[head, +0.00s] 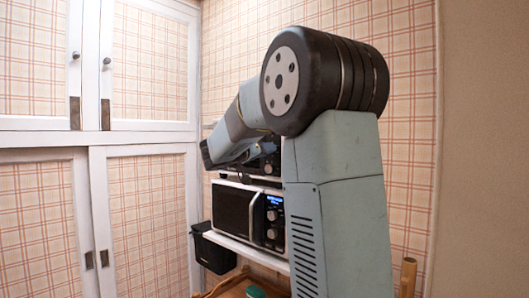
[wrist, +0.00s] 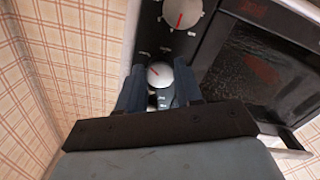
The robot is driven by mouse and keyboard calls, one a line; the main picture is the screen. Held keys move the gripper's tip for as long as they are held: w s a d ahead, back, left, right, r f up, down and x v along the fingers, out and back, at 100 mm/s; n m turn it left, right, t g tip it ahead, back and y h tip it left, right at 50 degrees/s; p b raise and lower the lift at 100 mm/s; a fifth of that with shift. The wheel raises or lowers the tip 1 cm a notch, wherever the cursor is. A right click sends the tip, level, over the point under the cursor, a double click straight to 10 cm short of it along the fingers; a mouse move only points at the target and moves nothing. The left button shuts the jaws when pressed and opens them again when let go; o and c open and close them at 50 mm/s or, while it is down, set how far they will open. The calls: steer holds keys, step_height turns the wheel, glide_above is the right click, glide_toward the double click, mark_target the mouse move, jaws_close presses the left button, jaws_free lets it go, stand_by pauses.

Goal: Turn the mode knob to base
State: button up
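The wrist view shows a black control panel with two silver knobs. One knob (wrist: 159,74) has a red pointer mark and sits between the two fingers of my gripper (wrist: 159,82). The fingers are apart, one on each side of this knob; I cannot tell whether they touch it. The other knob (wrist: 181,14), also with a red pointer, is at the top edge, clear of the fingers. The small labels are too blurred to read, so I cannot tell which is the mode knob. In the head view my arm hides my fingertips and part of the upper black appliance (head: 267,165).
A white microwave (head: 235,209) with a lit blue display stands on a white shelf below the upper appliance. A black bin (head: 213,252) hangs at the shelf's left end. White cabinet doors (head: 147,220) fill the left side. A dark glass door (wrist: 245,75) lies right of the knobs.

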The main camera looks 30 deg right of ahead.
steer(key=o, duration=0.4)
steer(key=v, duration=1.3)
steer(key=shift+a, duration=0.4)
steer(key=s+d+f+n+g+y, duration=0.1)
steer(key=s+f+n+y, duration=0.1)
steer(key=s+f+y, duration=0.45)
steer(key=s+d+f+n+g+y, duration=0.15)
steer(key=s+f, duration=0.25)
steer(key=s, duration=0.6)
steer(key=s+a+f+n+t+y, duration=0.2)
steer(key=s+a+f+n+y, duration=0.3)
steer(key=s+a+f+y, duration=0.4)
steer(key=s+a+f, duration=0.1)
steer(key=s, duration=0.3)
steer(key=shift+a+f, duration=0.25)
steer(key=shift+f, duration=0.05)
